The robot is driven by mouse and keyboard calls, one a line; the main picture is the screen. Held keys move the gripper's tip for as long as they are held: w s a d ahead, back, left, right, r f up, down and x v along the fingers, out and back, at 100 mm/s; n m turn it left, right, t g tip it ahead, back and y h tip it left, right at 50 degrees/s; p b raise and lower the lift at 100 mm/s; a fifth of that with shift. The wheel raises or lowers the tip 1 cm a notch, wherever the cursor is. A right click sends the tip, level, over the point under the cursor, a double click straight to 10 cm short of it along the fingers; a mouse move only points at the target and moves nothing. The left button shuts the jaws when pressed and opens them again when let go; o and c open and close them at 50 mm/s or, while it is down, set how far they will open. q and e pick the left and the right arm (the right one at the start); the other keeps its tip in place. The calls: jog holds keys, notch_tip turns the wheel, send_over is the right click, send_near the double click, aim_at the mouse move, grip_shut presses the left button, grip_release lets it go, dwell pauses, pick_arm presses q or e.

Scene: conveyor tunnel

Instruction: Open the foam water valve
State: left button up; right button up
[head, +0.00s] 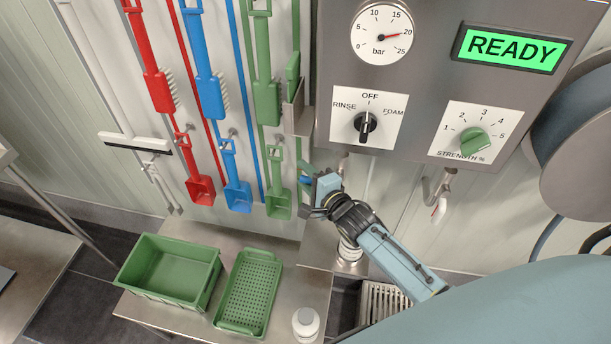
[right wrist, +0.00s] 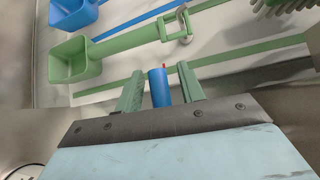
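A blue valve handle (head: 304,180) shows in the head view below the left edge of the control panel, partly hidden by my right gripper (head: 307,183). In the right wrist view the blue handle (right wrist: 160,90), with a small red bit at its tip, stands between the two green fingers of the right gripper (right wrist: 160,84). The fingers are apart, with a narrow gap visible on each side of the handle. The valve body is hidden. My left gripper is not in view.
The control panel (head: 430,75) has a pressure gauge, a READY display, a selector knob (head: 367,123) at OFF and a green strength knob (head: 472,142). Colored tools hang left. A green crate (head: 150,290), green basket (head: 232,322) and white bottle (head: 306,323) stand below.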

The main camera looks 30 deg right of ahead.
jog(key=shift+w, duration=0.1)
grip_shut()
